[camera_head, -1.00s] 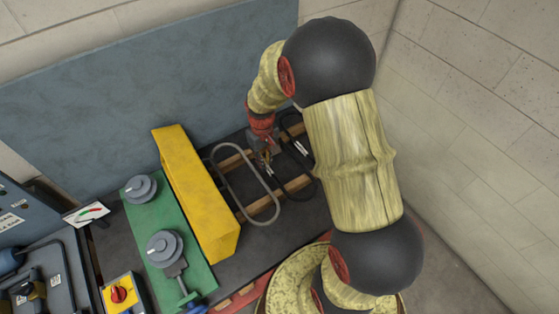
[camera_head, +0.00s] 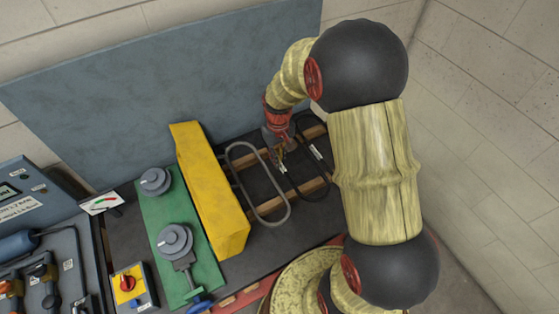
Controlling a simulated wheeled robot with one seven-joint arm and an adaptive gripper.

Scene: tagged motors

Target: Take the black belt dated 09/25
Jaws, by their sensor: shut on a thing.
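My gripper (camera_head: 281,158) points down at the far part of the rack, shut on a black belt (camera_head: 297,193) near its far end. A small pale tag (camera_head: 283,168) shows just below the fingers; its writing is too small to read. A second black belt (camera_head: 327,170) lies to the right with a white tag (camera_head: 315,152), also unreadable; my arm partly covers it. A grey belt (camera_head: 231,166) lies to the left as a long loop. I cannot tell whether the held belt is lifted off the rack.
The belts lie across wooden slats (camera_head: 313,187) on a dark surface. A yellow block (camera_head: 212,190) stands to the left, beside a green plate (camera_head: 165,213) with two grey motors. A blue-grey panel (camera_head: 150,85) stands behind. A round pale-topped thing (camera_head: 300,285) is in front.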

